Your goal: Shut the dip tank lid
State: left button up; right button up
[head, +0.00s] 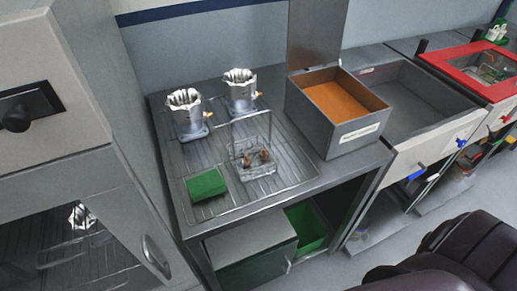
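The dip tank (338,138) is a grey box on the bench, with orange-brown contents (331,102) showing inside and a white label on its front. Its lid (316,38) is a grey panel that stands upright at the tank's back edge, so the tank is open. The lid's top is cut off by the picture edge. Neither of my grippers can be made out in the head view. Dark rounded parts at the lower right look like part of my own body.
A wire rack (232,193) left of the tank holds two silvery housings (187,112) (240,89), a clear box (254,160) and a green block (206,185). A grey basin (402,100) and a red-framed case (478,66) stand to the right. A grey cabinet (67,160) fills the left.

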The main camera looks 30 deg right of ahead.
aim_at(316, 28)
jog(key=z, duration=1.45)
